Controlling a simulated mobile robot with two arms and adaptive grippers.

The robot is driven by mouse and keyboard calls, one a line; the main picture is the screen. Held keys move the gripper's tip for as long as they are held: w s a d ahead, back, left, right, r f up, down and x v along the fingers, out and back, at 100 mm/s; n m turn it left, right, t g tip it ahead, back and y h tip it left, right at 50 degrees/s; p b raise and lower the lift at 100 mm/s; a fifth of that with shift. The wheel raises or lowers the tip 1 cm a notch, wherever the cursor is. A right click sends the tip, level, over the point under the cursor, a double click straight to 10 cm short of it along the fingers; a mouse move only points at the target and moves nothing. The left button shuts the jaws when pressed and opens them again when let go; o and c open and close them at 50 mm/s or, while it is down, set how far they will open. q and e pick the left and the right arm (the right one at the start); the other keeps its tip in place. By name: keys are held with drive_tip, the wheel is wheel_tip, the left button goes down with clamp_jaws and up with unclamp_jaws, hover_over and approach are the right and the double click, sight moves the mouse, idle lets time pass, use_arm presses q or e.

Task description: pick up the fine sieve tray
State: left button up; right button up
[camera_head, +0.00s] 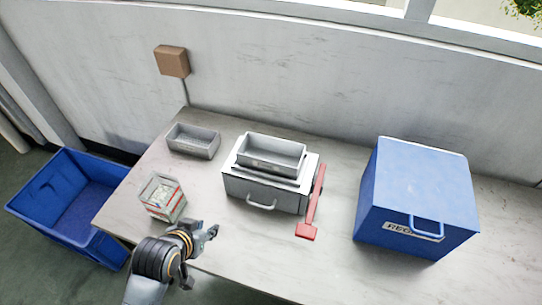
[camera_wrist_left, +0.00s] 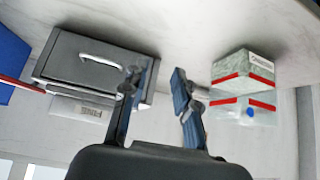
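The fine sieve tray (camera_head: 270,153) is a grey, open rectangular tray sitting on top of a grey box with a front handle (camera_head: 262,206). In the left wrist view, where the scene appears upside down, a light label reading like "FINE" shows on the tray (camera_wrist_left: 65,105). My left gripper (camera_head: 202,255) is at the table's front edge, in front and to the left of the box, apart from the tray. In the left wrist view its two fingers (camera_wrist_left: 158,80) are spread with nothing between them. My right gripper is not in view.
A second grey tray (camera_head: 194,141) lies at the back left. A clear container with red bands (camera_head: 162,197) stands near my left gripper. A red tool (camera_head: 312,205) lies right of the box. A blue box (camera_head: 415,195) stands right; a blue bin (camera_head: 70,200) is off the table's left.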

sight(242, 142)
use_arm(q)
drive_tip(key=w+d+r+m+t+h, duration=0.1)
drive_tip(key=w+d+r+t, duration=0.15)
drive_tip(key=w+r, duration=0.35)
drive_tip(key=w+d+r+t+h, duration=0.1)
drive_tip(key=w+r+t, duration=0.2)
drive_tip(key=w+r, duration=0.3)
drive_tip(key=shift+g, duration=0.25)
drive_tip(key=x, duration=0.7)
drive_tip(key=shift+w+d+p, duration=0.3)
drive_tip(key=shift+d+p, duration=0.1)
drive_tip(key=shift+d+p+x, duration=0.1)
drive_tip(key=shift+p+x, duration=0.15)
drive_tip(key=shift+x, duration=1.25)
drive_tip(key=shift+d+p+x, duration=0.15)
drive_tip(key=shift+p+x, duration=0.1)
drive_tip(key=shift+x, duration=1.3)
drive_tip(key=shift+s+f, duration=0.15)
drive_tip(key=shift+s, duration=0.05)
clamp_jaws()
